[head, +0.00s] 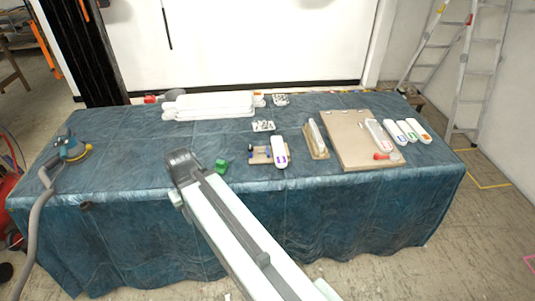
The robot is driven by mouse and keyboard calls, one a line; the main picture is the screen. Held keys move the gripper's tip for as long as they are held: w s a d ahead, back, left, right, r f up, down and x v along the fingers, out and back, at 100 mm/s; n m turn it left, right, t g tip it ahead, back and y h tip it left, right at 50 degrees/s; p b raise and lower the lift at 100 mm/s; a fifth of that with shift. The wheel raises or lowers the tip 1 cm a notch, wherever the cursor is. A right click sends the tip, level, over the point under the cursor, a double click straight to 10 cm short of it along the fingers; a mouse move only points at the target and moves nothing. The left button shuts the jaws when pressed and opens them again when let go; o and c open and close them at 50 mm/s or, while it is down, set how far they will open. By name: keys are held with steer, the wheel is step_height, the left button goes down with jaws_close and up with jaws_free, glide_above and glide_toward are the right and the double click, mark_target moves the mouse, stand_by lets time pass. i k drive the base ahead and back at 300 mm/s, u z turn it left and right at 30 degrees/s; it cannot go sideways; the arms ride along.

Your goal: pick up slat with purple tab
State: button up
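A white slat (279,151) with a small purple-looking mark near its lower end lies at the middle of the table, on or beside a small tan block. Several similar white slats lie at the right; one of them (408,131) has a small bluish or purple mark, too small to tell which. My arm reaches up from the bottom of the head view to a dark joint over the table's front edge, left of the middle slat and apart from it. My gripper's fingers do not show, so I cannot see whether they hold anything.
The table (130,150) has a blue cloth. A tan board (345,145) lies at the right, near a block with a grey top (316,138). White rolls (210,105) lie at the back, a sander (70,150) at the left. A green item (221,166) is near my arm.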

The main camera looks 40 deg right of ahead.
mark_target(279, 148)
steer(key=u, duration=0.15)
steer(key=i, duration=1)
